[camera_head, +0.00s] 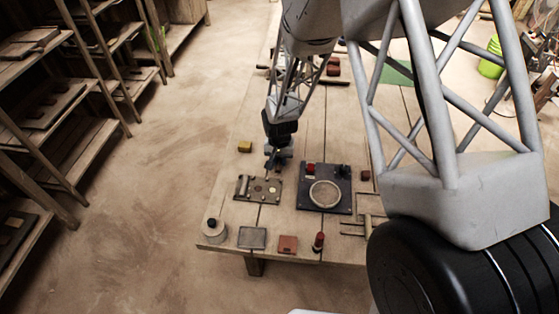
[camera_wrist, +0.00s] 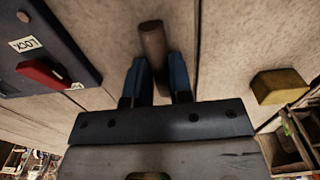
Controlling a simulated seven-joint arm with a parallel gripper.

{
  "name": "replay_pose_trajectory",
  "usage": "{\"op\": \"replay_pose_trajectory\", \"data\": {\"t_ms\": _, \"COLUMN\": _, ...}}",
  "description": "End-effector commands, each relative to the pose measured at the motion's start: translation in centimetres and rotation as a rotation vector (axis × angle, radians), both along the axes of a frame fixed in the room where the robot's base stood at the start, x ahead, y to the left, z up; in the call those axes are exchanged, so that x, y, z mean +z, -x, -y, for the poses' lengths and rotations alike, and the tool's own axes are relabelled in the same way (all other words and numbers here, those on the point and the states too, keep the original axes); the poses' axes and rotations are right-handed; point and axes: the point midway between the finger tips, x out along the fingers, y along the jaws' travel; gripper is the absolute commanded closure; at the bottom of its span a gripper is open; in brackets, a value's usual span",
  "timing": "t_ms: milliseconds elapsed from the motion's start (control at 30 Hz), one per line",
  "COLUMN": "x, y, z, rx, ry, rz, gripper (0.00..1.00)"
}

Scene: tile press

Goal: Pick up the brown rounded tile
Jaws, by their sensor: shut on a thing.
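My gripper (camera_wrist: 159,66) has its two blue fingers closed on the sides of a brown rounded tile (camera_wrist: 152,38) in the wrist view. The tile's rounded end sticks out past the fingertips, and its near part runs back between them. In the head view my gripper (camera_head: 278,160) is low over the wooden table, behind the tan plate. The tile cannot be made out there. I cannot tell whether the tile touches the table.
A dark plate (camera_head: 309,206) with a round ring and a red lever (camera_wrist: 42,74) is close by, marked LOCK. A yellow block (camera_head: 245,147) is left of my gripper in the head view. A tan plate (camera_head: 243,196) and several small items stand toward the table's front edge.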

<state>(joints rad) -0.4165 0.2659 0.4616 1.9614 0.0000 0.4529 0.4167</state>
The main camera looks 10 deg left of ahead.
Motion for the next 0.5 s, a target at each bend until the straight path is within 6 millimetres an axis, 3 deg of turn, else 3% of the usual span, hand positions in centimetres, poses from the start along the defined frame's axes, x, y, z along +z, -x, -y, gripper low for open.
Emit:
{"op": "replay_pose_trajectory", "data": {"t_ms": 300, "x": 3.1, "y": -0.1, "z": 0.0, "rx": 0.000, "ry": -0.001, "rz": 0.003, "gripper": 1.00}}
{"op": "replay_pose_trajectory", "data": {"t_ms": 500, "x": 3.3, "y": 2.8, "z": 1.2, "rx": 0.000, "ry": 0.000, "rz": -0.001, "gripper": 1.00}}
